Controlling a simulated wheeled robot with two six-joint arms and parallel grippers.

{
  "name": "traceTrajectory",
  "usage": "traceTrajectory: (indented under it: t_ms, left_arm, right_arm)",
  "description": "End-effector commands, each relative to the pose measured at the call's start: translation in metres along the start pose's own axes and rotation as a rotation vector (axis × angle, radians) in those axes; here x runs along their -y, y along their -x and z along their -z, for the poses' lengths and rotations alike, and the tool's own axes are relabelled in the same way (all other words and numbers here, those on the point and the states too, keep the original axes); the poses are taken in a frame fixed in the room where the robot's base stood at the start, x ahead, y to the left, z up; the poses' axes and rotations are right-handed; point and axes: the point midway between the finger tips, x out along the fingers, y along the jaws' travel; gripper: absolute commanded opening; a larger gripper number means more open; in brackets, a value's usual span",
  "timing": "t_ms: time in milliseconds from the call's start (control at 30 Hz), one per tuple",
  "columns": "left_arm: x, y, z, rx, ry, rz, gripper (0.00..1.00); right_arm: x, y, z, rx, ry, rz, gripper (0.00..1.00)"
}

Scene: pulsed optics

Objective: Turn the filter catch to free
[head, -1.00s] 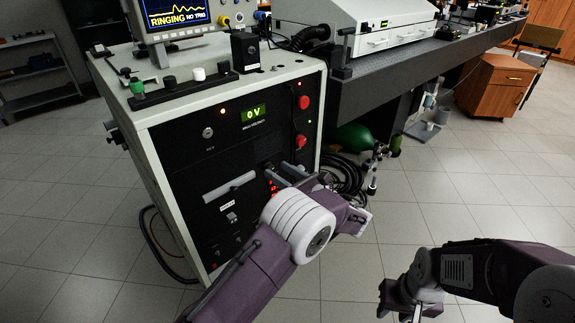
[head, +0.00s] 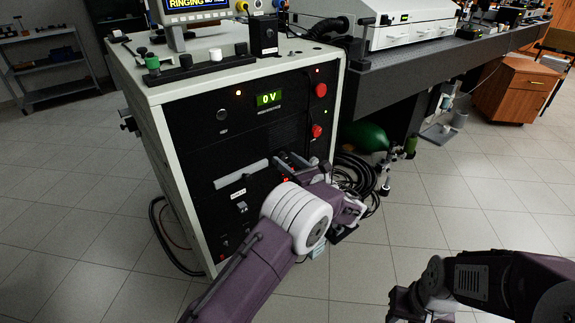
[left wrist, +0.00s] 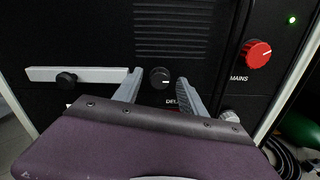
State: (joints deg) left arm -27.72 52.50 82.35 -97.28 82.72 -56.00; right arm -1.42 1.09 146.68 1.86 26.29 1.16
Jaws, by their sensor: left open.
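The black cabinet front (head: 190,150) carries a pale horizontal bar (head: 240,175), which also shows in the left wrist view (left wrist: 105,74) with a small black knob (left wrist: 66,78) on it. A round black knob (left wrist: 160,77) with a white mark pointing right sits just right of the bar. I cannot read which knob is the filter catch. My left gripper (head: 288,160) is open at the panel; in the left wrist view its fingers (left wrist: 160,84) stand either side of the marked knob, contact unclear. Lettering below is partly hidden by my gripper. My right gripper (head: 408,303) is low at the right.
A red MAINS knob (left wrist: 257,54) and a green light (left wrist: 291,20) are right of the marked knob. A green "0 V" display (head: 269,98) is above. Hoses (head: 355,178) and a green cylinder (head: 368,137) stand beside the cabinet. Floor in front is open.

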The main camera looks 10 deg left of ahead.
Motion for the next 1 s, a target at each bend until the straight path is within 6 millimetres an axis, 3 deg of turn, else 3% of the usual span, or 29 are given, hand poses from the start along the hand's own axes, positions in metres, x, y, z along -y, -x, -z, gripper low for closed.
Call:
traceTrajectory:
  t_ms: [200,367,700,1000]
  left_arm:
    - [-0.0001,-0.0004,-0.0008,0.0,0.001,0.0,0.46]
    - [-0.0002,-0.0003,-0.0007,0.0,0.001,0.0,0.01]
    - [-0.0002,-0.0002,-0.0004,0.0,0.035,0.0,0.0]
    - [-0.0003,-0.0001,0.0004,0.0,0.229,-0.001,0.0]
  right_arm:
    - [0.0,0.0004,0.0001,0.0,0.0,0.0,0.36]
    - [0.0,0.0004,0.0001,0.0,0.0,0.0,0.36]
    - [0.0,-0.0001,0.0,0.0,0.0,0.0,0.36]
    - [-0.0001,-0.0031,-0.0003,0.0,0.0,0.0,0.36]
